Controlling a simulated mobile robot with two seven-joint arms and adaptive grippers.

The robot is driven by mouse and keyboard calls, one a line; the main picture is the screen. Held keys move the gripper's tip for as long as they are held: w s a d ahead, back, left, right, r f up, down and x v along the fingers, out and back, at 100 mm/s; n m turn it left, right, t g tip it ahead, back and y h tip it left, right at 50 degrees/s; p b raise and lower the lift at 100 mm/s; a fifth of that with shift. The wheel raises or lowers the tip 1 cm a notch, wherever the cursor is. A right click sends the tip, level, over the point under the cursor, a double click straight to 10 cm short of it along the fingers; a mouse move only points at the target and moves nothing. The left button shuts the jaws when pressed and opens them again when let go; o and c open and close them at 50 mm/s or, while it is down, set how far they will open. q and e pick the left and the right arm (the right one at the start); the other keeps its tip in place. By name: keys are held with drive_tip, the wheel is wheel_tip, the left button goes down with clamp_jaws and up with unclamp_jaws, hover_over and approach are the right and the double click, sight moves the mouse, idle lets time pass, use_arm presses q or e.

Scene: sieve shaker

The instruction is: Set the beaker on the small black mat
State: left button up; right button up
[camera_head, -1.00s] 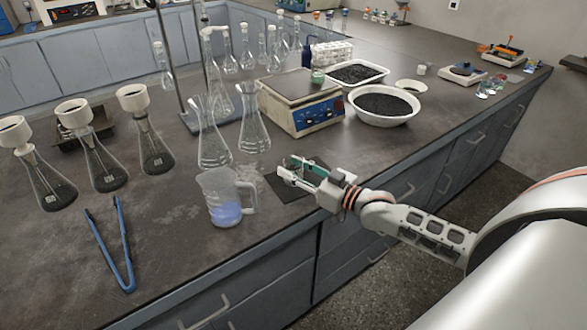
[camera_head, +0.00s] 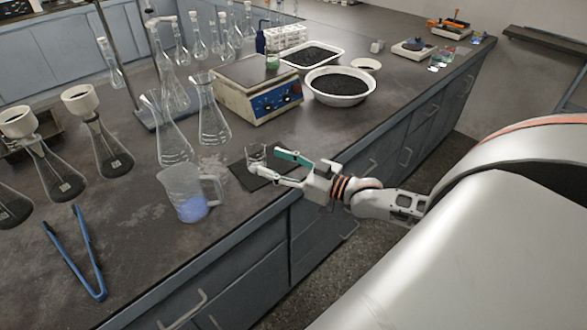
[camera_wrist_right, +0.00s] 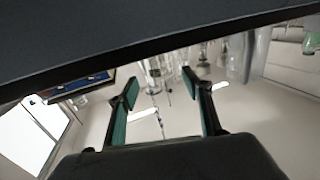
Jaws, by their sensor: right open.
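A small clear glass beaker (camera_head: 256,152) stands upright on the small black mat (camera_head: 243,180) near the counter's front edge. My right gripper (camera_head: 265,162) is low over the mat with its fingers spread, its tips at the beaker's near side. Whether a finger touches the glass cannot be told. In the right wrist view the two fingers (camera_wrist_right: 160,90) are apart, with glassware showing upside down beyond them; I cannot tell which piece there is the beaker. My left gripper is not in view.
A measuring jug (camera_head: 184,190) with blue liquid stands left of the mat, with glass flasks (camera_head: 212,120) behind it. Blue tongs (camera_head: 80,255) lie at the left. The counter right of the gripper is clear.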

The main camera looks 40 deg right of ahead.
drive_tip(key=shift+v, duration=2.85)
drive_tip(key=shift+s, duration=0.1)
